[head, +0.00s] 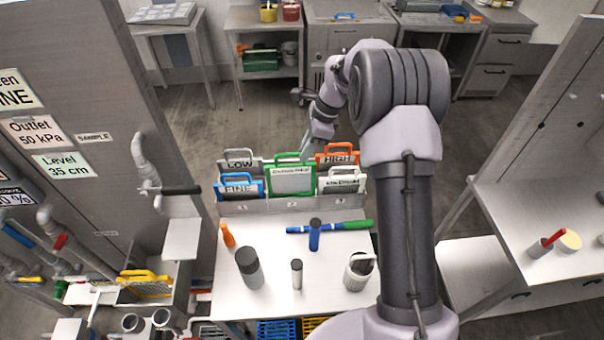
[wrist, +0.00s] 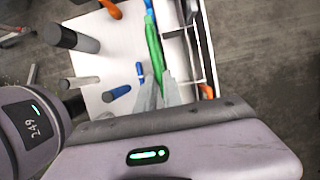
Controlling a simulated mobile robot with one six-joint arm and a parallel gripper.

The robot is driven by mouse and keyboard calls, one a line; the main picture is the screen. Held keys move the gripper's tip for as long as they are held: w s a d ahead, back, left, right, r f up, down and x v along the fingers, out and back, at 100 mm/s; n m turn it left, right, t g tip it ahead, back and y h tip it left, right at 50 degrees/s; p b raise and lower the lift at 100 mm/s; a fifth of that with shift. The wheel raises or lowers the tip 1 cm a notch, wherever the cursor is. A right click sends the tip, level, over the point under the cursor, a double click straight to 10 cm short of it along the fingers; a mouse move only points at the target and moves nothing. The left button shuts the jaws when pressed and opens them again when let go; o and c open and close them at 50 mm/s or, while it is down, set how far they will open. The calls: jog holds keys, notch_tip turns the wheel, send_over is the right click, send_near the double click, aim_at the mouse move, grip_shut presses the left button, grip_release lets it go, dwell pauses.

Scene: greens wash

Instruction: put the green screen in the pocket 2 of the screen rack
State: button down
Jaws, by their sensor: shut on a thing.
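The green screen (head: 292,180) has a green frame and handle around a pale panel with a small dark label. It stands upright at the middle of the screen rack (head: 265,207), above the front-wall mark "2" for pocket 2. Whether its bottom edge is fully seated cannot be told. My gripper (head: 303,154) is at its top from behind, shut on its handle. In the wrist view the green screen (wrist: 153,45) shows nearly edge-on, running up from my fingertips (wrist: 160,82).
Blue FINE (head: 240,188) and white MEDIUM (head: 344,183) screens flank it; grey LOW (head: 240,158) and orange HIGH (head: 338,156) screens stand behind. Bottles, an orange-capped item and a blue-green tool (head: 330,227) lie or stand on the white table (head: 235,290) in front.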

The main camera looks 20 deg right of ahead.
aim_at(307, 163)
notch_tip(307, 163, down, 7)
jog(key=shift+b, duration=0.3)
jog(key=shift+w, duration=0.1)
jog(key=c, duration=1.9)
grip_release()
jog(key=shift+f, duration=0.15)
jog(key=o, duration=0.4)
